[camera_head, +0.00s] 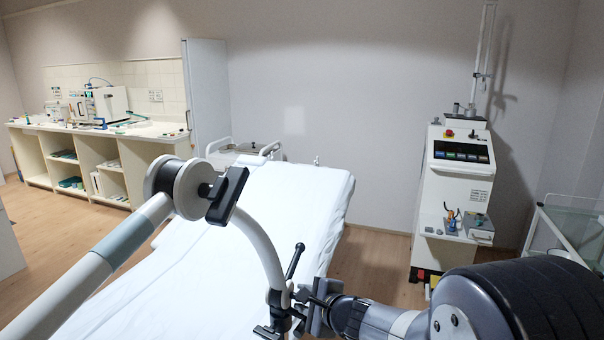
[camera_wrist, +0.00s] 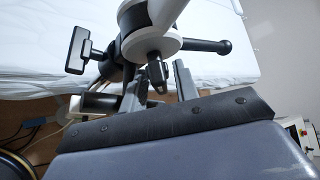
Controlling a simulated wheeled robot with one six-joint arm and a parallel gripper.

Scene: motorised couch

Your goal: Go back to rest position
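My gripper (camera_head: 303,311) is low in the middle of the head view, close to the lower end of a white curved support arm (camera_head: 262,243) with black clamp parts. In the wrist view my two fingers (camera_wrist: 159,88) stand apart, with a dark pointed tip (camera_wrist: 157,76) of the clamp joint between them. I see gaps on both sides of the tip, so the gripper looks open; light contact cannot be ruled out. A black lever (camera_head: 295,260) rises beside the gripper. The couch (camera_head: 290,195) with a white cover lies behind.
The support arm's round joint (camera_head: 180,188) and black handle (camera_head: 228,196) rise at the left. A white machine (camera_head: 455,190) and a glass-topped trolley (camera_head: 572,225) stand at the right. Cables (camera_wrist: 45,130) show in the wrist view. Some floor (camera_head: 375,262) is clear between couch and machine.

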